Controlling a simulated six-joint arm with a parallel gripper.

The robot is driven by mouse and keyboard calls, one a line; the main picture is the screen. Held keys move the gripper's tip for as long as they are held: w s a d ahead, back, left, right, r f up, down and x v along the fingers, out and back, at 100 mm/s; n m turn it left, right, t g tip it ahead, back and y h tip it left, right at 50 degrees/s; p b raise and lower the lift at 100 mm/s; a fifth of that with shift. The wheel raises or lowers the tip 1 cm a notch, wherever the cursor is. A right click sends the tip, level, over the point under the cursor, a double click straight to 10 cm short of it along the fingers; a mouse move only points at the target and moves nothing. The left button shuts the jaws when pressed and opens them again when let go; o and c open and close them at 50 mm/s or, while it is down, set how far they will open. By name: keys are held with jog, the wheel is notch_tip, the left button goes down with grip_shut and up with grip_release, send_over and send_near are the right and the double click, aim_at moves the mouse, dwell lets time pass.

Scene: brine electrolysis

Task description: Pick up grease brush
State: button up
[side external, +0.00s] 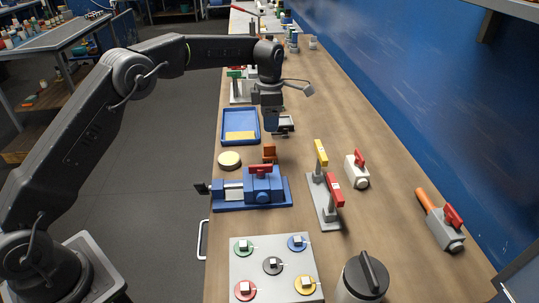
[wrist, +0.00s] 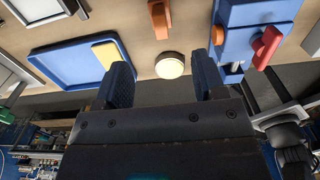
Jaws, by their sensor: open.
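I cannot clearly make out a grease brush. A small orange piece (side external: 269,152) stands by the blue vise (side external: 265,187); it also shows at the top of the wrist view (wrist: 158,18). A round tin with a pale lid (side external: 229,160) sits left of it, and the tin also shows in the wrist view (wrist: 169,66). My gripper (side external: 272,122) is above the bench, to the right of the blue tray (side external: 226,126). In the wrist view my gripper (wrist: 162,78) has its two blue fingers apart, with nothing held between them.
A yellow piece (side external: 240,135) lies in the tray. A stand with yellow and red levers (side external: 327,200), red-handled valves (side external: 357,170) (side external: 446,228) and a grey plate with several coloured discs (side external: 240,267) occupy the near bench.

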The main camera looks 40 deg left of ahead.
aim_at(269, 155)
notch_tip(269, 155, down, 13)
jog(key=shift+r, duration=0.15)
jog(key=c, duration=1)
